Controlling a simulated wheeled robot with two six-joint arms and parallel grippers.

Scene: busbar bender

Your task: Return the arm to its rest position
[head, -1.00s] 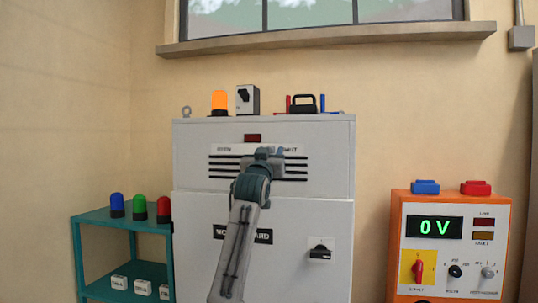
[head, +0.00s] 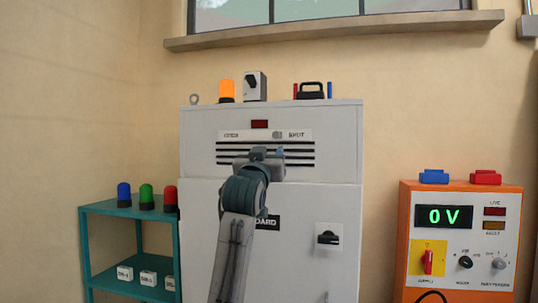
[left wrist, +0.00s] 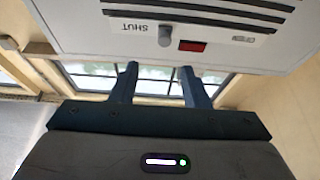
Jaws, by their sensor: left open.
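My left gripper (head: 262,152) is in front of the grey cabinet (head: 340,200), over the dark slots of its upper door. In the left wrist view its two fingers (left wrist: 157,82) stand apart with nothing between them. A small grey knob (head: 278,134) on the white label strip sits beside the word SHUT, just above the gripper. The knob (left wrist: 165,36) also shows in the left wrist view, clear of the fingers. My left arm hides part of the lower cabinet door. My right gripper is out of view.
A teal shelf (head: 105,207) with coloured lamps and white blocks stands left of the cabinet. An orange test unit (head: 404,240) reading 0 V stands at the right. A black rotary handle (head: 328,238) is on the lower door. An amber lamp (head: 226,91) stands on the cabinet.

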